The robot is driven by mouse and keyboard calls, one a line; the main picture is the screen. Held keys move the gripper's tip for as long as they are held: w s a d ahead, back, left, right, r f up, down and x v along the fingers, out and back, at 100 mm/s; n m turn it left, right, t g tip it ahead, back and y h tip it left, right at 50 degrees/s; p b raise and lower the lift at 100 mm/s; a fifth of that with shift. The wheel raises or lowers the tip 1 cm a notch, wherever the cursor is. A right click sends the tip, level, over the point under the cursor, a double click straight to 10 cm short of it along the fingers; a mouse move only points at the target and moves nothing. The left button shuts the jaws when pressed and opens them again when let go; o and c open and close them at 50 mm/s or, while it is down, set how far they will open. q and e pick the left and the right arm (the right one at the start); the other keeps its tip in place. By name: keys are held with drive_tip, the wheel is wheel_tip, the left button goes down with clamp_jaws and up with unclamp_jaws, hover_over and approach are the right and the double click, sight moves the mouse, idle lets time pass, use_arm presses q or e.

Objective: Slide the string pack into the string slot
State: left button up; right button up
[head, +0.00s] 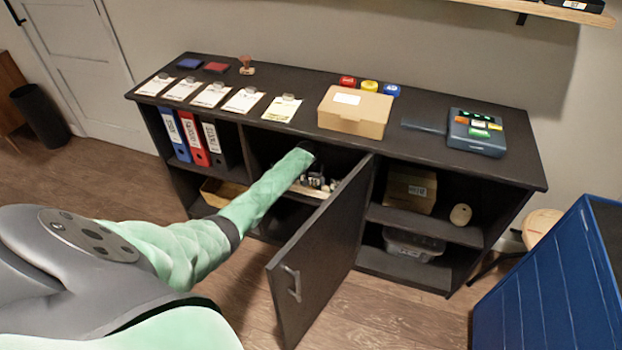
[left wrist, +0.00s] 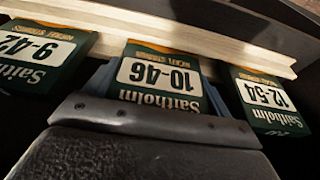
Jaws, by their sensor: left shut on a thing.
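My left gripper (left wrist: 157,92) is shut on a dark green string pack labelled 10-46 (left wrist: 162,75), whose print is upside down in the left wrist view. The pack sits between the fingers, and its far end is at a pale wooden rack (left wrist: 150,27). I cannot tell how deep it is in a slot. A 9-42 pack (left wrist: 38,50) is to the left and a 12-54 pack (left wrist: 262,98) to the right, both at the rack. In the head view my left arm reaches into the cabinet's middle compartment, where the gripper is small and unclear. My right gripper is not in view.
The black cabinet's door (head: 322,250) stands open, just right of my left arm. Binders (head: 190,138) fill the left compartment. A cardboard box (head: 355,110) and clipped cards (head: 243,100) lie on top. A blue cabinet (head: 555,280) stands at the right.

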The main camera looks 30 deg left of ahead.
use_arm(q)
drive_tip(key=shift+f, duration=0.15)
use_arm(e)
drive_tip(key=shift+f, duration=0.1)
use_arm(q)
drive_tip(key=o, duration=0.9)
drive_tip(key=shift+c, duration=0.2)
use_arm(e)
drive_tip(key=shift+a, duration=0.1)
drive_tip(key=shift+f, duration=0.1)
